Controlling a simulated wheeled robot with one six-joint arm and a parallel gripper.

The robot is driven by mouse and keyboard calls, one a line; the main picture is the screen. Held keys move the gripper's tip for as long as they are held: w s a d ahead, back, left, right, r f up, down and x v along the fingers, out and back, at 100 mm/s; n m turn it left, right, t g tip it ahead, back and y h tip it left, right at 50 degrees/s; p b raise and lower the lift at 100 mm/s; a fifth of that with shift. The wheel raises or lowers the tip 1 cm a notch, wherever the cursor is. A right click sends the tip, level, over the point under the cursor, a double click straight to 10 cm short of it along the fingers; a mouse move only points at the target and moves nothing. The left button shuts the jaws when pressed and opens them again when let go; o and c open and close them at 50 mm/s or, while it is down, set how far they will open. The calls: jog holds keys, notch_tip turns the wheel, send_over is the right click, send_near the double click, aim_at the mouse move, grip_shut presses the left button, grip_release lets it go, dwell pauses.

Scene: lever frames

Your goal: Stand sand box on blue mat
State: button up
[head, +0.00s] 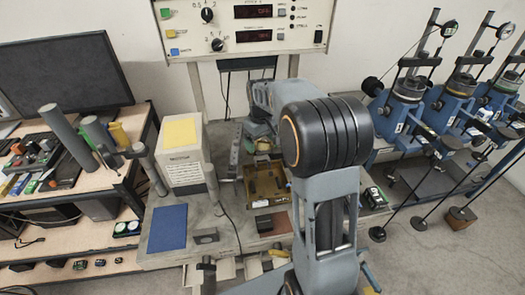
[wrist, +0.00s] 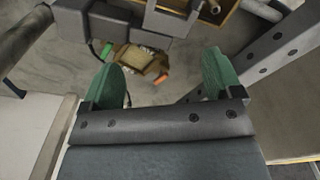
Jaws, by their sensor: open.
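The blue mat (head: 167,228) lies flat on the left front of the grey bench, and its visible top is bare. I cannot surely tell which thing is the sand box. In the wrist view, a small tan object (wrist: 138,60) with orange and green parts lies on the grey surface beyond my gripper (wrist: 162,76). My gripper's green fingers are wide apart with nothing held between them. In the head view my own arm hides most of the gripper.
A pale box-shaped unit with a yellow top (head: 186,160) stands behind the mat. A brown tray (head: 265,183) sits to its right. A control panel (head: 245,28) rises behind. Blue lever frames (head: 405,112) stand at right, and a monitor (head: 65,75) at left.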

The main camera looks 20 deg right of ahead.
aim_at(260, 147)
jog(key=w+n, duration=0.1)
jog(key=w, duration=0.1)
jog(key=w+d+n, duration=0.1)
jog(key=w+d+f+n, duration=0.1)
jog(key=w, duration=0.1)
jog(key=shift+w, duration=0.35)
notch_tip(260, 147, up, 3)
jog(key=w+n, duration=0.3)
jog(key=f, duration=0.2)
jog(key=f+n, duration=0.1)
jog(key=f, duration=0.2)
jog(key=s+f+n+p, duration=0.1)
jog(key=f, duration=0.1)
jog(key=shift+d+f, duration=0.15)
jog(key=shift+f, duration=0.25)
jog(key=shift+s+d+f+p, duration=0.1)
jog(key=shift+f+p, duration=0.75)
jog(key=shift+f, duration=1.85)
jog(key=shift+c, duration=0.3)
jog(key=shift+r, duration=0.1)
jog(key=c, duration=1.3)
